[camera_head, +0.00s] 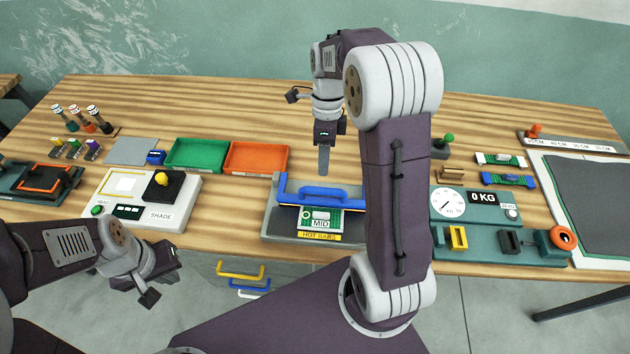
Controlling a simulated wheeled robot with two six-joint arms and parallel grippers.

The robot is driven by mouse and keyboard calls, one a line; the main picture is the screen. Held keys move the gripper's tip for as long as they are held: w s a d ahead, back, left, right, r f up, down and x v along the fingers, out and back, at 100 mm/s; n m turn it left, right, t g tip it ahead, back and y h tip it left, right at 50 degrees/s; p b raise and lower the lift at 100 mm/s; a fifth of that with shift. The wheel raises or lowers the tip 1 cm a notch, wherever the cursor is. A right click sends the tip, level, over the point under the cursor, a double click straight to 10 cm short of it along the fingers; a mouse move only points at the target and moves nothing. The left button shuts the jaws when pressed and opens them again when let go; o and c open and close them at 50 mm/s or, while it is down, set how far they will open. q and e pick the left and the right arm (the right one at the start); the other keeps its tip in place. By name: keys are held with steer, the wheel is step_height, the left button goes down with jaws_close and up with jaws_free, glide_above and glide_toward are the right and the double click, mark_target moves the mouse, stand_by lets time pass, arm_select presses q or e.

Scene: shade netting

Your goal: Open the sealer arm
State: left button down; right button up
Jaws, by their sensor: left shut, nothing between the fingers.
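The sealer (270,222) stands near the front edge of the table, in the middle of the view. Its blue arm (322,195) lies across the grey base, behind a green-edged piece marked MID (320,222) and a yellow HOT BARS label (319,236). The right end of the sealer is hidden behind my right arm. My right gripper (324,172) points down above and just behind the blue arm, apart from it; its fingers show as one bar. My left gripper (172,252) is shut and empty in front of the table's edge, to the left of the sealer.
Green (196,155) and orange (256,157) trays lie behind the sealer to the left. A SHADE device (178,213) stands left, and a scale with a dial (448,203) stands right. Coloured drawer handles (240,271) show below the table edge. Bare wood lies behind the trays.

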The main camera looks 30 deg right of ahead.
steer(key=f, duration=0.3)
steer(key=s+f, duration=0.1)
steer(key=f, duration=0.2)
steer(key=a+f, duration=0.1)
steer(key=f, duration=0.2)
steer(key=shift+s, duration=0.3)
steer(key=shift+d, duration=0.1)
jaws_close()
steer(key=shift+r, duration=0.1)
stand_by(0.7)
